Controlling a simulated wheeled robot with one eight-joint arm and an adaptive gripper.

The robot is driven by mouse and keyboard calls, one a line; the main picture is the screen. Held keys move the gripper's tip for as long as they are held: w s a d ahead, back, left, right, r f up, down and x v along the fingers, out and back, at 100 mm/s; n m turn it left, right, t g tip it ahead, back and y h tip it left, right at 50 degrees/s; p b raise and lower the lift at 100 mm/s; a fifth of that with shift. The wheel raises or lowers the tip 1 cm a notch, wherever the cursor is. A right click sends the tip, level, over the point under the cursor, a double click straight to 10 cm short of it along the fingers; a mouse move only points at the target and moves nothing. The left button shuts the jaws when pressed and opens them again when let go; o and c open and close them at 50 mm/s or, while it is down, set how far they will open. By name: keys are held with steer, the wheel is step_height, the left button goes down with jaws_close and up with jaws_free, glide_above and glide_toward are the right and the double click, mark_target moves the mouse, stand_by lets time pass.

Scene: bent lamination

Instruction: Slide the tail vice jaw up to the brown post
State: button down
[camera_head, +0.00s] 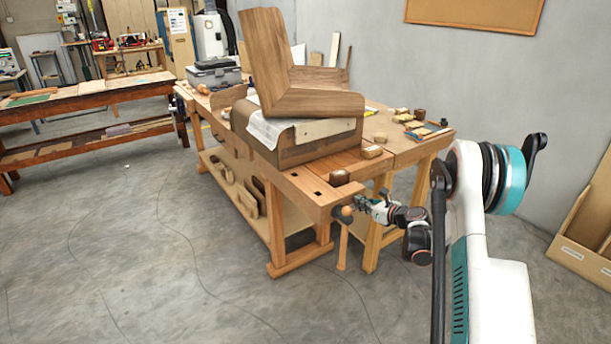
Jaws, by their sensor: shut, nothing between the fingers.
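The wooden workbench (290,182) stands in the middle, its near right corner toward me. The tail vice jaw (318,196) appears to be the wooden block at that corner; the gap beside it is too small to make out. A round wooden knob (346,211) sticks out at its end. A short dark brown post (340,177) stands upright on the bench top close by. My gripper (358,203) is shut and empty, right beside the knob and the bench end. I cannot tell whether it touches them.
A large bent wooden lamination (300,103) rests on a brown form with a white cloth (268,128), filling the bench middle. Small wooden blocks (372,152) and another dark cylinder (420,114) lie to the right. The floor in front is clear.

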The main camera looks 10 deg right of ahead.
steer(key=shift+w+a, duration=0.25)
steer(key=shift+w, duration=0.35)
steer(key=shift+w+r, duration=0.15)
stand_by(0.3)
steer(key=s, duration=0.2)
steer(key=s+d+b, duration=0.1)
steer(key=s+d, duration=0.1)
steer(key=s, duration=0.1)
steer(key=shift+s+f, duration=0.2)
steer(key=shift+s, duration=0.1)
stand_by(0.3)
